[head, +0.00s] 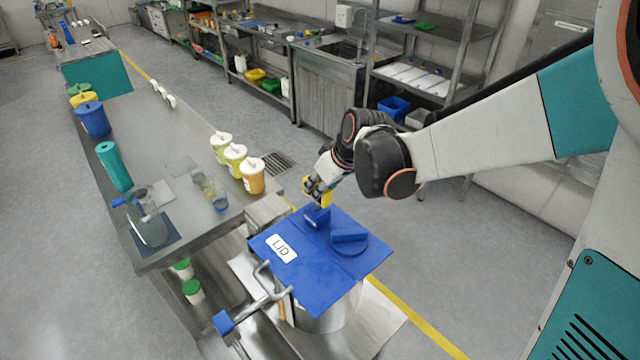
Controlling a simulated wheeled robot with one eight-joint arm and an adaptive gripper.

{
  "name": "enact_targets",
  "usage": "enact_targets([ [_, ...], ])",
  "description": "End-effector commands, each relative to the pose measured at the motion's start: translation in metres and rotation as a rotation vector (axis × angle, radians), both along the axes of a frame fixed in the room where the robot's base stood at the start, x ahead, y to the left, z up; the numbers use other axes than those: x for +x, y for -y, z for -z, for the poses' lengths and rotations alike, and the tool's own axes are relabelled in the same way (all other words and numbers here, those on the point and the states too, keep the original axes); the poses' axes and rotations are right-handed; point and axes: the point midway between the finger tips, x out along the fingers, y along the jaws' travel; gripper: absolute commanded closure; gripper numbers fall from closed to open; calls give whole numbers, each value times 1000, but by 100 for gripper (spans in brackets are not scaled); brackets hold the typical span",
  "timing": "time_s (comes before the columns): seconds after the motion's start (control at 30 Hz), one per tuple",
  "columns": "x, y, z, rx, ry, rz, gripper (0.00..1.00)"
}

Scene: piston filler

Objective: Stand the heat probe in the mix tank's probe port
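The mix tank (325,317) is a steel vessel at the lower middle, topped by a flat blue cover (322,272) with a white "LID" label. A small upright blue block (317,216) stands at the cover's far side; a round blue hatch with a bar grip (349,240) is to its right. My gripper (318,197), with yellow parts at its end, points down just above or at the blue block. Whether it touches or holds the block, or how far its fingers are apart, I cannot tell. I cannot clearly make out the heat probe or the port opening.
A steel bench (190,150) at left holds a teal cylinder (114,166), a glass jug (150,228), a small beaker (219,203) and several white-lidded tubs (252,175). A bent steel pipe (258,300) stands left of the tank. The floor to the right is clear.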

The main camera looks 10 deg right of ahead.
Motion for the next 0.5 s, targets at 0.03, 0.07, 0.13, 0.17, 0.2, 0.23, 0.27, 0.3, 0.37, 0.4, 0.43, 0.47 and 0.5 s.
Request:
enact_targets([
  [0.03, 0, 0, 4, 0, 0, 0, 100],
  [0.07, 0, 0, 5, 0, 0, 0, 100],
  [0.13, 0, 0, 9, 0, 0, 0, 100],
  [0.17, 0, 0, 10, 0, 0, 0, 100],
  [0.2, 0, 0, 12, 0, 0, 0, 100],
  [0.23, 0, 0, 13, 0, 0, 0, 100],
  [0.27, 0, 0, 15, 0, 0, 0, 100],
  [0.3, 0, 0, 16, 0, 0, 0, 100],
  [0.37, 0, 0, 19, 0, 0, 0, 100],
  [0.4, 0, 0, 21, 0, 0, 0, 100],
  [0.43, 0, 0, 22, 0, 0, 0, 100],
  [0.47, 0, 0, 24, 0, 0, 0, 100],
  [0.5, 0, 0, 25, 0, 0, 0, 100],
])
